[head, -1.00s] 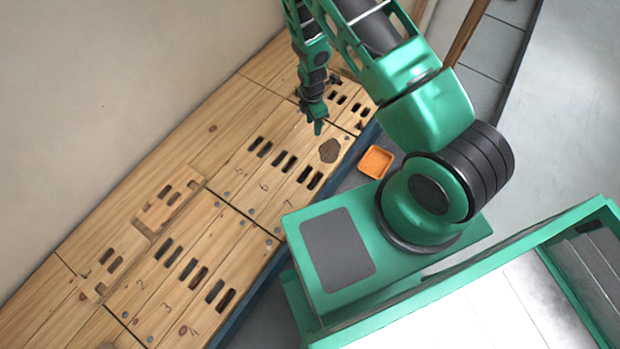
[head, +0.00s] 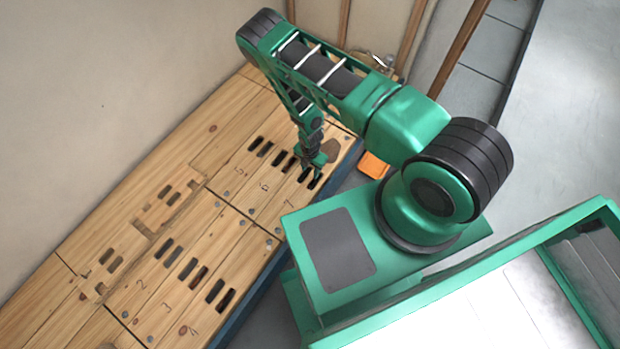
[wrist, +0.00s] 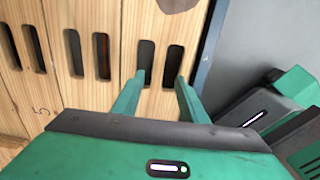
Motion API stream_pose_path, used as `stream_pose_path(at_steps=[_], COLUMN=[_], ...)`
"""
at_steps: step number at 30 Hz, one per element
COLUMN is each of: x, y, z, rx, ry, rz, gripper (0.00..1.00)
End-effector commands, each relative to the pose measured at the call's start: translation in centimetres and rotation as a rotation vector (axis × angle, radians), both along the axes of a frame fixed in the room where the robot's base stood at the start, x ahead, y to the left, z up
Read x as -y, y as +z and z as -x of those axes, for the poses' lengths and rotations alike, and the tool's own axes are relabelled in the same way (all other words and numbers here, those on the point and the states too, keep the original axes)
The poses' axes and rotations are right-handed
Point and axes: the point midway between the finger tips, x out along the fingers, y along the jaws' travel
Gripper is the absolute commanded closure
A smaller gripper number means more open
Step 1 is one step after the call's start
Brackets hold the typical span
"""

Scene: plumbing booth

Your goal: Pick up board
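Wooden boards with paired hand slots and pencilled numbers form a platform along the wall. The board at the platform's near edge (head: 283,213), which also shows in the wrist view (wrist: 159,45), has a dark knot and two slots. My gripper (head: 308,172) is over that board's slots. In the wrist view my gripper (wrist: 158,90) is open, its two green fingers apart with the slots between and just beyond the tips. I cannot tell whether the tips touch the wood or enter the slots.
A neighbouring slotted board (wrist: 88,20) lies flush to the left. Another row of slotted boards (head: 150,300) lies nearer, with a short slotted piece (head: 168,203) by the wall side. An orange tray (head: 373,166) sits on the grey floor beside the platform.

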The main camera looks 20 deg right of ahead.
Motion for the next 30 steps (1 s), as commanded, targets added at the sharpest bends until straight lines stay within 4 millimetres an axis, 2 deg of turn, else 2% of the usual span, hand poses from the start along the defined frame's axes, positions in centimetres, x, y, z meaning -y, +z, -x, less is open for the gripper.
stream_pose_path(at_steps=[8,15,18,27,30], x=[0.0,-0.1,-0.1,-0.1,-0.1], y=[-2.0,-5.2,-6.0,-6.3,-6.3], z=[-0.1,-0.5,-0.6,-0.6,-0.6], rx=[-0.001,-0.002,-0.001,-0.001,-0.001], ry=[-0.001,-0.002,-0.001,-0.002,-0.002], rz=[0.001,-0.001,-0.001,-0.001,-0.001], gripper=[0.61,0.61,0.61,0.61,0.85])
